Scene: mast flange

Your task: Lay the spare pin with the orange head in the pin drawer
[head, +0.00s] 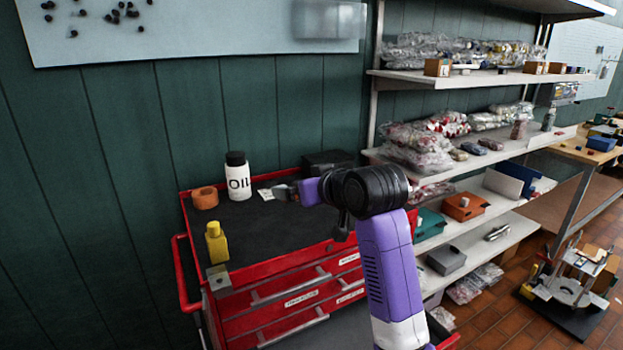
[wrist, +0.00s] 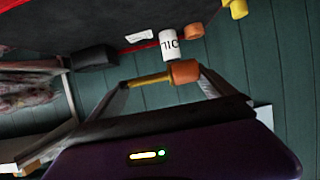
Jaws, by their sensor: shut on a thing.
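The spare pin shows in the wrist view with a yellowish shaft (wrist: 148,79) and an orange head (wrist: 185,72). It lies crosswise between the two fingers of my gripper (wrist: 164,77), which is shut on it. In the head view my gripper (head: 284,191) is small and partly hidden by my wrist, above the back of the red tool cabinet. I cannot make out the pin there. Labelled red drawer fronts (head: 300,298) with grey handles show below the cabinet top. Their labels are too small to read surely, so I cannot tell which is the pin drawer.
On the cabinet's black top (head: 255,232) stand a white oil bottle (head: 239,180), an orange-brown ring-like part (head: 205,198), a yellow bottle (head: 216,243) and a dark box (head: 327,162). A red side rail (head: 181,270) sticks out at left. Loaded shelves (head: 480,150) stand at right.

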